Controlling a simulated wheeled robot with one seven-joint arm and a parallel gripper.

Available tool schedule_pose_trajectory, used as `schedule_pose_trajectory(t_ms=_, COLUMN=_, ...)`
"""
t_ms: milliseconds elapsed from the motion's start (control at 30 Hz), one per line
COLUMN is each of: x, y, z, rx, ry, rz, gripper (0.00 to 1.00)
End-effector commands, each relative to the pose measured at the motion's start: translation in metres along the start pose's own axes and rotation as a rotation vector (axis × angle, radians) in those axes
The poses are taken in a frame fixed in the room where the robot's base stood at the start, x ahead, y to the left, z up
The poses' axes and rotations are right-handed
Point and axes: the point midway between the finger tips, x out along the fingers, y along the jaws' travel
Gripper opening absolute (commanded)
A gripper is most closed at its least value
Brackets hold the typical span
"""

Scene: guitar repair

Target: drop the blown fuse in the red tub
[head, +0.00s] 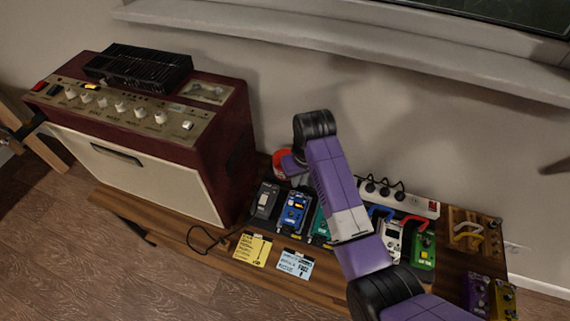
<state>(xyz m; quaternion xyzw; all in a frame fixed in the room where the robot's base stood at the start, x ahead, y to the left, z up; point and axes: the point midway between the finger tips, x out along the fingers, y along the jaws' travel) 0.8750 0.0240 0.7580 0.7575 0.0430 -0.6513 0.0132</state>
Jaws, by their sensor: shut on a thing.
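The red tub (281,171) stands on the wooden bench against the wall, just right of the amplifier, partly covered by my arm's end.
A maroon amplifier (231,149) with a black slotted unit (138,68) on top stands left of the tub. Several pedals, including a blue one (294,211), stand in front. A power strip (408,200) lies right. Yellow (252,250) and blue (295,264) notes lie at the front edge.

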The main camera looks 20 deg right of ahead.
Motion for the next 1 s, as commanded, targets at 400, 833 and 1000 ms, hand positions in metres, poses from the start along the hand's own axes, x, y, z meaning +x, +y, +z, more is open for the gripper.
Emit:
schedule_pose_trajectory(t_ms=400, x=-0.035, y=0.025, z=-0.124, rx=-0.069, ry=-0.001, rz=0.016, gripper=0.00)
schedule_pose_trajectory(t_ms=833, x=-0.032, y=0.034, z=-0.138, rx=-0.080, ry=-0.005, rz=0.025, gripper=0.00)
schedule_pose_trajectory(t_ms=1000, x=-0.014, y=0.035, z=-0.134, rx=-0.079, ry=-0.005, rz=0.025, gripper=0.00)
